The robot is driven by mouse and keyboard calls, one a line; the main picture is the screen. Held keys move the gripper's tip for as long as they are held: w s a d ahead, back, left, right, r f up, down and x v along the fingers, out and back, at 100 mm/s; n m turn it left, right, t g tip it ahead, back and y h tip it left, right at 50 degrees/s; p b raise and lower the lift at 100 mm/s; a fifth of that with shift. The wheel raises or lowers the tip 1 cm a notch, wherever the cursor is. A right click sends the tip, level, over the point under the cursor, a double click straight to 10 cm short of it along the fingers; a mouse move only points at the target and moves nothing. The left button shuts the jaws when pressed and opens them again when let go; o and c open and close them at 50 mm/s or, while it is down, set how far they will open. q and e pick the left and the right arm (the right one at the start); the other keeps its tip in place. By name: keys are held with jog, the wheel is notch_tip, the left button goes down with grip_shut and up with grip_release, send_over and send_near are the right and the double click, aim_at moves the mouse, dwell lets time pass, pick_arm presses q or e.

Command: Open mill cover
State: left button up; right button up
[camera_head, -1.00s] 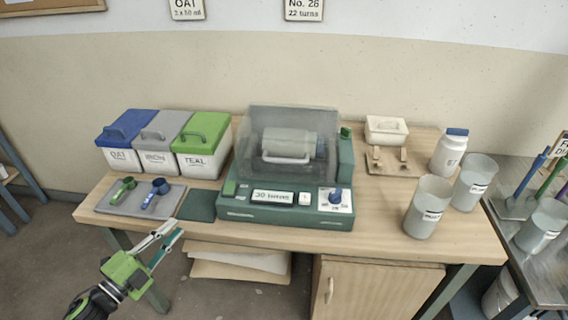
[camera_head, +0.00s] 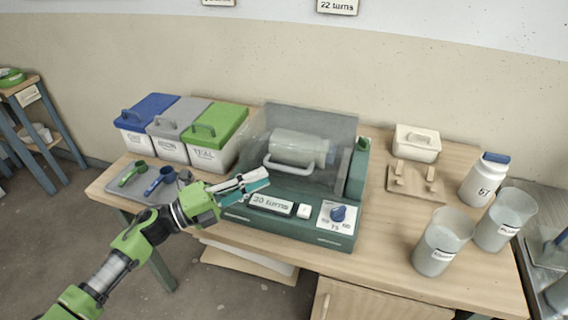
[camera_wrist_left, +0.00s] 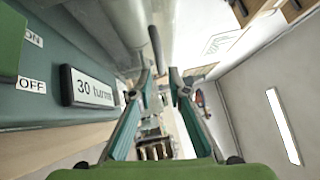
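The mill has a green base (camera_head: 285,222) and a clear cover (camera_head: 335,118) that is down over a pale jar (camera_head: 298,147). A light handle (camera_head: 288,168) is on the cover's front. My left gripper (camera_head: 268,180) is at the mill's front left, close to the handle and over the front panel. Its fingers are apart with nothing between them. In the left wrist view, the open fingertips (camera_wrist_left: 163,76) point toward a dark bar (camera_wrist_left: 156,48), perhaps the handle. I cannot tell whether they touch it. The right gripper is out of view.
Three lidded bins, blue (camera_head: 148,108), grey (camera_head: 180,118) and green (camera_head: 220,125), stand left of the mill. A tray with scoops (camera_head: 130,174) lies before them. A cream box (camera_head: 417,143), a blue-capped jar (camera_head: 484,180) and two grey cups (camera_head: 440,245) are at the right.

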aim_at(283, 166)
pick_arm(q)
jog(key=p+x, duration=0.1)
jog(key=x, duration=0.5)
jog(key=shift+r, duration=0.1)
jog(key=shift+w+d, duration=0.25)
jog(key=shift+d, duration=0.25)
grip_shut()
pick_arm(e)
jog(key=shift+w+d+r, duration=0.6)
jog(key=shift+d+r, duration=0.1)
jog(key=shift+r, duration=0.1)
